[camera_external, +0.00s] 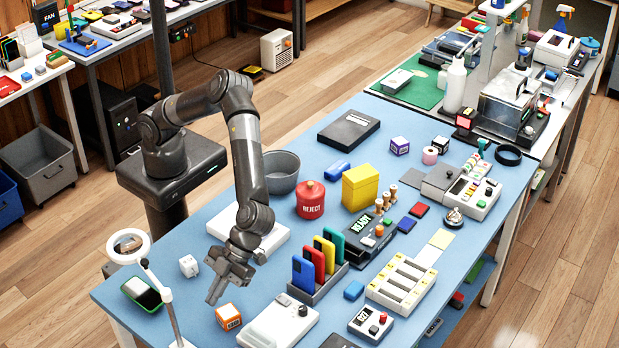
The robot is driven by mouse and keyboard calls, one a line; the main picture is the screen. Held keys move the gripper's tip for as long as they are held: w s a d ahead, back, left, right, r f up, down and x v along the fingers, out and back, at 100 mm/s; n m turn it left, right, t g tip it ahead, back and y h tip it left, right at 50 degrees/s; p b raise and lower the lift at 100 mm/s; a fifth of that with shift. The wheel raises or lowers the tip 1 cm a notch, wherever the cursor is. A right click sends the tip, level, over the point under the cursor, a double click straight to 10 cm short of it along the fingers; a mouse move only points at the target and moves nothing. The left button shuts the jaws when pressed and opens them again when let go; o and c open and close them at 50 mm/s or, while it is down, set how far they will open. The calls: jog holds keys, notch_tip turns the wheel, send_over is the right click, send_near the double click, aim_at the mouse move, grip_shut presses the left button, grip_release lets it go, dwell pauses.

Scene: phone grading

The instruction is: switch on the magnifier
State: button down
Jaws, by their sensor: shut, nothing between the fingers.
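The magnifier (165,294) stands at the front left corner of the blue table. It has a white ring head (114,256) around a lens, on a thin white jointed arm. Its foot is cut off by the bottom edge of the picture, and I cannot make out a switch. I cannot tell whether the ring is lit. My gripper (212,299) points down to the right of the magnifier's arm, apart from it. It is shut and empty, above the table near an orange cube.
The orange cube (228,316) and a white cube (188,266) flank my gripper. A rack (318,288) of coloured phones and a white device (278,322) stand to the right. A little bare blue table shows around the cubes.

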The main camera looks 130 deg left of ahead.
jog(key=shift+w+d+f+h, duration=0.3)
jog(key=shift+w+f, duration=0.05)
jog(key=shift+w, duration=0.05)
jog(key=x, duration=1)
jog(key=shift+s+d+f, duration=0.1)
jog(key=shift+s+f, duration=0.1)
jog(key=shift+f, duration=0.05)
notch_tip(320, 180, down, 2)
jog(key=shift+s+f, duration=0.1)
jog(key=shift+f, duration=0.1)
jog(key=shift+s+f, duration=0.1)
jog(key=shift+f, duration=0.5)
